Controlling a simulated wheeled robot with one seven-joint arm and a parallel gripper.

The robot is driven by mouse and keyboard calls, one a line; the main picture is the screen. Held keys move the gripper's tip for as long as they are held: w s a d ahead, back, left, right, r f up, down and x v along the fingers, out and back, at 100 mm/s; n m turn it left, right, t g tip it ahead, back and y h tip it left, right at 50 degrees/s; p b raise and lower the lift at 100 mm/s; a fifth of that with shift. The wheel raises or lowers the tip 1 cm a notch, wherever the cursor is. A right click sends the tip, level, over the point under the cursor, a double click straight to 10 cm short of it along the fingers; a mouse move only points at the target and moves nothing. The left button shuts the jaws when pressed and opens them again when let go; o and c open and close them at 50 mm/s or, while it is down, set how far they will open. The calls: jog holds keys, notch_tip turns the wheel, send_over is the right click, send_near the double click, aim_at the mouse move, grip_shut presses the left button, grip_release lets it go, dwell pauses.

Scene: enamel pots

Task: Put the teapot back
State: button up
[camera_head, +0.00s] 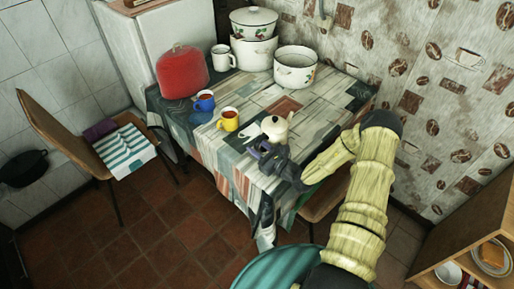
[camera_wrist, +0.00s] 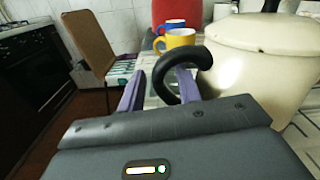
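The cream teapot (camera_head: 275,129) stands upright on the table (camera_head: 205,138) near its front right edge. In the wrist view its round body and lid (camera_wrist: 265,60) fill the right side, with its curved black handle (camera_wrist: 160,72) toward the picture's middle. My gripper (camera_head: 258,152) is at the handle side of the teapot. In the wrist view the two purple fingers of my gripper (camera_wrist: 160,88) are apart, with the handle loop between them. The right finger is partly behind the handle. I cannot see clear contact on both sides.
A blue mug (camera_head: 204,103) and a yellow mug (camera_head: 229,120) stand left of the teapot. Behind are a red dome-shaped cover (camera_head: 182,72), a white mug (camera_head: 223,58) and white pots (camera_head: 294,68). A chair (camera_head: 60,130) is at left. Some bare tabletop lies between the mugs and pots.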

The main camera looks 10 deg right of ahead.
jog(key=shift+r, duration=0.1)
jog(key=b+v, duration=0.1)
jog(key=v, duration=1.1)
jog(key=shift+r+b, duration=0.1)
jog(key=shift+b, duration=0.2)
jog(key=s+a+r+n+g+y, duration=0.3)
jog(key=s+a+r+n+g, duration=0.2)
jog(key=s+a+n+g, duration=0.65)
jog(key=s+d+r+n+g+h, duration=0.3)
jog(key=s+n+g+h, duration=0.25)
jog(key=n, duration=0.25)
jog(key=w+d+r+n+t+h, duration=0.2)
jog(key=d+r+n+t+h, duration=0.2)
jog(key=r+n+h, duration=0.3)
jog(key=shift+d+r+n+t+h, duration=0.35)
jog(key=shift+d+r+t+h, duration=0.1)
jog(key=shift+r, duration=0.3)
